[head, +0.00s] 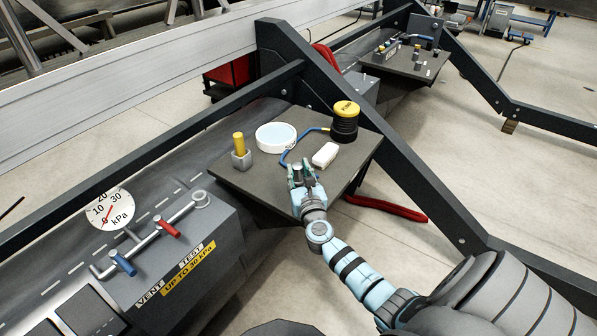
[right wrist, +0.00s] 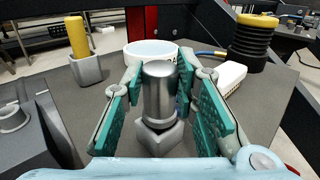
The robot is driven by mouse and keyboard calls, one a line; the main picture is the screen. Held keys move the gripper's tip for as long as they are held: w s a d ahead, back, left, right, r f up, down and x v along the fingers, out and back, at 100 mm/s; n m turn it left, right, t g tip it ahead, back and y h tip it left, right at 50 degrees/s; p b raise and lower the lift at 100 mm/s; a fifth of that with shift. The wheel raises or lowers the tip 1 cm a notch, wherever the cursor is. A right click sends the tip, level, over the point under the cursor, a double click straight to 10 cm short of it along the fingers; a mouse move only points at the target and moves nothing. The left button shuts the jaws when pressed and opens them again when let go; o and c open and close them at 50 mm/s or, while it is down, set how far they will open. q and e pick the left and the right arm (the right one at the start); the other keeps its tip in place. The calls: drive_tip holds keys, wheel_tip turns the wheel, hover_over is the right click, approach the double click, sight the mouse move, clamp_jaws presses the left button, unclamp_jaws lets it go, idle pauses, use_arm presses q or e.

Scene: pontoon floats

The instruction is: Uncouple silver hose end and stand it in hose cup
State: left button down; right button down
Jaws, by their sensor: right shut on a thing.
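My right gripper (head: 303,177) is shut on a silver cylinder (right wrist: 158,88), which looks like the silver hose end, at the near edge of the dark table. The cylinder stands upright between the green finger pads. A grey angular fitting (right wrist: 159,138) is directly below it; I cannot tell whether this is the hose cup or a coupling. A blue hose (head: 284,155) runs from the black and yellow ribbed float (head: 344,124) toward my gripper, and its end is hidden. A similar grey cup (head: 241,159) with a yellow peg (head: 238,142) stands at the table's left. My left gripper is not in view.
A white round dish (head: 276,137) and a white block (head: 325,154) sit on the table (head: 222,178) beyond my gripper. A grey panel (head: 178,262) with blue and red handles and a kPa gauge (head: 109,209) is at left. Dark beams flank the table.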

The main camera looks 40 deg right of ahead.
drive_tip(key=shift+f+b, duration=0.3)
drive_tip(key=shift+f, duration=0.1)
drive_tip(key=c, duration=1.2)
unclamp_jaws()
drive_tip(key=v, duration=1.2)
